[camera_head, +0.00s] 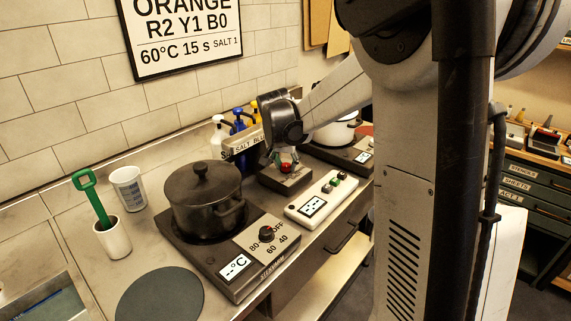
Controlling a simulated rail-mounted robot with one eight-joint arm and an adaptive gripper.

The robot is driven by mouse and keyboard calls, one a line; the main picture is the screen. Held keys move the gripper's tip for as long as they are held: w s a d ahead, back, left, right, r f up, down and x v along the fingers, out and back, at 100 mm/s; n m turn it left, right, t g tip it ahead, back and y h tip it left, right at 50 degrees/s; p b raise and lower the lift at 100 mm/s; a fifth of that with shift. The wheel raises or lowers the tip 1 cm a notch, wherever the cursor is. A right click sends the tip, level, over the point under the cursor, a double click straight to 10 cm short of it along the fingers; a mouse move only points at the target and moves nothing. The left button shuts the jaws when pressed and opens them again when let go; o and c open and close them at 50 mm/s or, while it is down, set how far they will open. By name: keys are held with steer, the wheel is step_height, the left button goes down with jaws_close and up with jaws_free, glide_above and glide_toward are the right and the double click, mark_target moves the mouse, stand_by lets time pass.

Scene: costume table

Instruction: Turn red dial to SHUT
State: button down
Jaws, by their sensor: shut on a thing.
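The red dial (286,168) is a small round knob on a dark box (297,183) on the counter, behind the white timer panel. My gripper (284,159) reaches down over it from the upper right. Its fingers are around the red dial and shut on it. The fingers and wrist partly hide the dial and the box. The dial's pointer and any SHUT marking are too small or hidden to read.
A dark lidded pot (203,196) stands on a hot plate (193,244) left of the gripper. A white panel (319,199) with buttons sits just in front. Pump bottles (219,136) and a salt label strip stand close behind. A white pot (337,132) is at right.

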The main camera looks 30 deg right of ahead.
steer(key=n, duration=0.2)
steer(key=n+t+y, duration=0.1)
steer(key=n, duration=0.2)
steer(key=shift+s+d+y, duration=0.1)
steer(key=shift+d+y, duration=0.1)
steer(key=shift+y, duration=0.1)
steer(key=shift+n+y+b, duration=0.4)
steer(key=shift+n+y, duration=0.2)
steer(key=shift+n, duration=1)
steer(key=c, duration=1.4)
jaws_free()
steer(key=shift+c, duration=0.2)
steer(key=v, duration=1.2)
steer(key=shift+s, duration=0.15)
